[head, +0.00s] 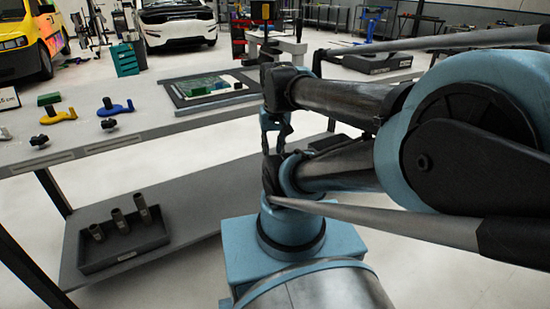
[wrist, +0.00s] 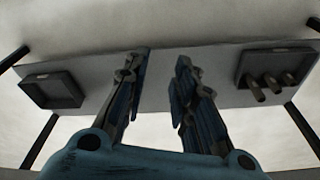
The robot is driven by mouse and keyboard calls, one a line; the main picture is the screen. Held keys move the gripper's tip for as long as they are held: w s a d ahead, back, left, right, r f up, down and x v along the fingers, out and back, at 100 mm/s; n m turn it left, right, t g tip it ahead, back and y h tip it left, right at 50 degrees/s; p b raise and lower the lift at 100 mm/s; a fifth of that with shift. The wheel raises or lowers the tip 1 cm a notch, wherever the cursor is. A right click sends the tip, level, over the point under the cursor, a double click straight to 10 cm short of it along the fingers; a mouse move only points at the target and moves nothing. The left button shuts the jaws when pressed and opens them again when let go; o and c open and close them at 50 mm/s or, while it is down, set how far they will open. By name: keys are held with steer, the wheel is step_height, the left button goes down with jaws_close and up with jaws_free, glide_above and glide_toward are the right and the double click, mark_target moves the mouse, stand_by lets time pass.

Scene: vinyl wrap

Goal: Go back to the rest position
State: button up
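My gripper (wrist: 162,62) is open in the wrist view, with a clear gap between its two blue-grey fingers and nothing between them. In the head view my gripper (head: 276,135) hangs below my dark wrist, just off the front edge of the workbench. It is partly hidden by my arm links there. My arm is folded and fills the right half of the head view.
The workbench (head: 190,122) carries a green board (head: 207,86) in a dark tray, blue and yellow clamp-like tools and black knobs. Its lower shelf (head: 190,213) holds a tray (head: 160,239) with three cylinders. An empty tray (wrist: 52,92) shows in the wrist view.

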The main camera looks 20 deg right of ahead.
steer(key=f, duration=0.1)
steer(key=s, duration=0.1)
steer(key=f+n, duration=0.1)
steer(key=shift+s+d+f, duration=0.25)
steer(key=shift+s+f, duration=0.05)
steer(key=shift+s, duration=0.05)
steer(key=shift+w+f, duration=0.2)
steer(key=shift+w, duration=0.25)
stand_by(0.6)
